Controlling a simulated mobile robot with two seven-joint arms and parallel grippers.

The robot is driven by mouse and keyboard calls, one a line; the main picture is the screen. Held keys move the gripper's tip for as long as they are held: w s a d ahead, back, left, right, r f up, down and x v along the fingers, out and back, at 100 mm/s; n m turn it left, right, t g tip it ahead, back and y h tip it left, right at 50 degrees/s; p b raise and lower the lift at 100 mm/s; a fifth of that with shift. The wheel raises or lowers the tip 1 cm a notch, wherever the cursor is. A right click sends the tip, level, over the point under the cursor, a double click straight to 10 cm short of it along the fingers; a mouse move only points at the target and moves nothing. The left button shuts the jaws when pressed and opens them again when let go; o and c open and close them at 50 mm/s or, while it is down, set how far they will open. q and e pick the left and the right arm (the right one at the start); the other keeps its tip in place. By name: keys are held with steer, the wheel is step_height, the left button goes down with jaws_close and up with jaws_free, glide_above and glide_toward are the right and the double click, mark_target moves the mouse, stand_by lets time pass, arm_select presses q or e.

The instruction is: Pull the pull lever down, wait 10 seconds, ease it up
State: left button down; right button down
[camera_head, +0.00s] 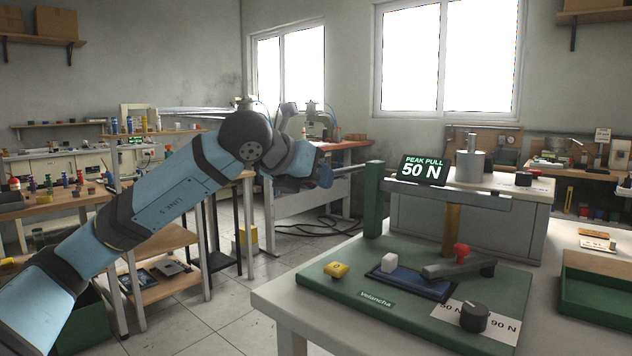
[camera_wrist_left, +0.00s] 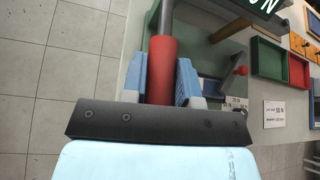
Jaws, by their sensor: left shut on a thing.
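The pull lever's grey rod (camera_head: 349,169) reaches left from the green post (camera_head: 373,200) of the press-like rig and looks nearly level. Its red grip (camera_wrist_left: 163,68) shows in the left wrist view, between the two blue fingers. My left gripper (camera_head: 326,174) is shut on that red grip; in the head view the gripper hides the grip. A display (camera_head: 422,170) on the rig reads "PEAK PULL 50 N". My right gripper is in neither view.
The rig's green base (camera_head: 360,299) stands on a white table. On it are a yellow block (camera_head: 336,269), a white cube (camera_head: 389,262), a red knob (camera_head: 461,252) and a black dial (camera_head: 474,317). A green tray (camera_head: 597,290) lies at the right. Floor is open below the gripper.

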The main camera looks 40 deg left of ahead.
arm_select(q)
steer(key=c, duration=0.9)
jaws_free()
steer(key=p+v, duration=0.3)
steer(key=v, duration=1)
steer(key=shift+s+r, duration=0.15)
steer(key=shift+s, duration=0.2)
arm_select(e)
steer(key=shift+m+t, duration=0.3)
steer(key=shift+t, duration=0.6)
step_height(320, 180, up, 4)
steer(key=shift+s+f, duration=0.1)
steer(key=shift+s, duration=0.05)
